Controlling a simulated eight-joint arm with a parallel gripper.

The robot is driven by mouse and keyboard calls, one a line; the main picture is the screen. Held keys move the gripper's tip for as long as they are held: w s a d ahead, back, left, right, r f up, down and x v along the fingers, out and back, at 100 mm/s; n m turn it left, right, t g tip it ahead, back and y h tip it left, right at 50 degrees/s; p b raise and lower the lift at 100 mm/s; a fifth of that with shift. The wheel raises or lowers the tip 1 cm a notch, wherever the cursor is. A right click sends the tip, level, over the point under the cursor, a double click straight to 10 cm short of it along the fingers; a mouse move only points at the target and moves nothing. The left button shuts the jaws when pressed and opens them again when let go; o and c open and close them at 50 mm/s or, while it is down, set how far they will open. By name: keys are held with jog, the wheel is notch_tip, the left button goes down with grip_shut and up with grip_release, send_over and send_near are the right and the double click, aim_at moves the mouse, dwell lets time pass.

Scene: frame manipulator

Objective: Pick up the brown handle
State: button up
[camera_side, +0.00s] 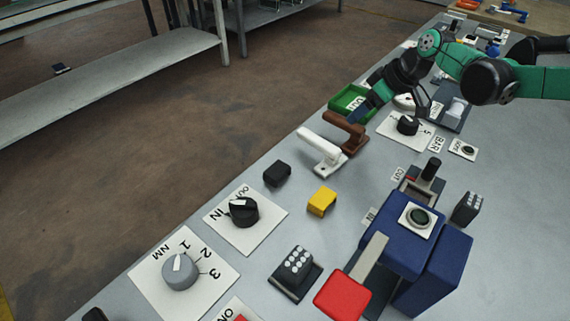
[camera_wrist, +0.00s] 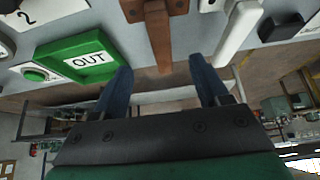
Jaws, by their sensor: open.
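The brown handle (camera_side: 346,131) stands on the grey bench near its left edge in the side view, beside a white handle (camera_side: 322,152). In the wrist view the brown handle (camera_wrist: 159,35) reaches down from the top, with its end just above the gap between my fingers. My gripper (camera_wrist: 165,82) is open and empty, with one blue finger on each side of that gap. In the side view my gripper (camera_side: 362,112) is close beside the brown handle; whether they touch cannot be told.
A green OUT tray (camera_wrist: 80,55) lies left of the handle in the wrist view, and the white handle (camera_wrist: 238,30) is to its right. In the side view a black knob (camera_side: 407,125) on a white plate is close by. The bench edge drops to open floor.

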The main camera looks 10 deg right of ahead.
aim_at(344, 125)
jog(key=shift+x, duration=3.5)
jog(key=shift+s+a, duration=0.1)
jog(key=shift+a, duration=0.1)
grip_shut()
